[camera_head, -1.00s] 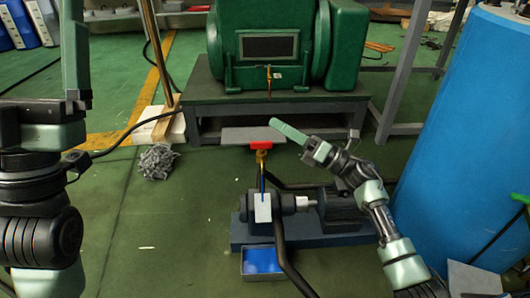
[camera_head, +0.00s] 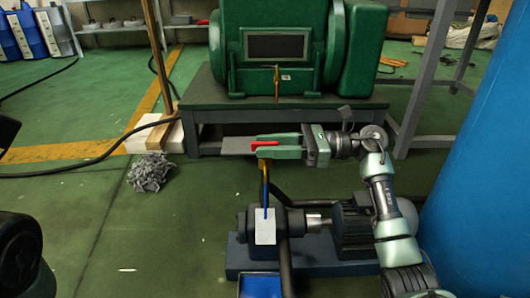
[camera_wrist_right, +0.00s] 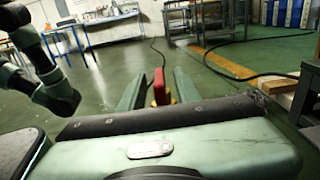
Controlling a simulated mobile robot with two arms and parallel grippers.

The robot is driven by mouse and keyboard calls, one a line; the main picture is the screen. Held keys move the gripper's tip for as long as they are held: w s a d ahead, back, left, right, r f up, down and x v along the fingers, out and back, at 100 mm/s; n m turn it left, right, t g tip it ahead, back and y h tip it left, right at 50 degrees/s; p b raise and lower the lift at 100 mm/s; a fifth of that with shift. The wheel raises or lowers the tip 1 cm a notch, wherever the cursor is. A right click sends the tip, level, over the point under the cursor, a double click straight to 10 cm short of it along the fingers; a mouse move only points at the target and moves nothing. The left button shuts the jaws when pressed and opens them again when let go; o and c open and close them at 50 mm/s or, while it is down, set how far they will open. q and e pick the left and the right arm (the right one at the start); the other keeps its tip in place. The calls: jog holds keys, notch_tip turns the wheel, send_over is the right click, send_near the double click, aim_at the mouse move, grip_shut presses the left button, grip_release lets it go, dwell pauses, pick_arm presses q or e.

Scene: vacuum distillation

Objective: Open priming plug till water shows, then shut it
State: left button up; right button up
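The priming plug has a red handle (camera_head: 266,144) on a brass fitting (camera_head: 264,168), above a blue pipe on the dark blue pump (camera_head: 296,222). My right gripper (camera_head: 259,146) reaches in from the right, its fingers level and at the handle. In the right wrist view the red handle (camera_wrist_right: 159,84) stands between the two open green fingers (camera_wrist_right: 158,88), with a gap visible on each side. No water shows at the plug. My left gripper is out of view; only part of my left arm is at the left edge.
A blue tray (camera_head: 258,287) sits in front of the pump, with a dark hose beside it. A green machine (camera_head: 285,45) stands on a bench behind. A blue tank (camera_head: 490,170) is close on the right. A grey rag heap (camera_head: 151,171) lies on the open floor at left.

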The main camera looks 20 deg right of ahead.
jog(key=shift+w+a, duration=0.15)
jog(key=shift+a, duration=0.3)
grip_shut()
jog(key=shift+r, duration=0.1)
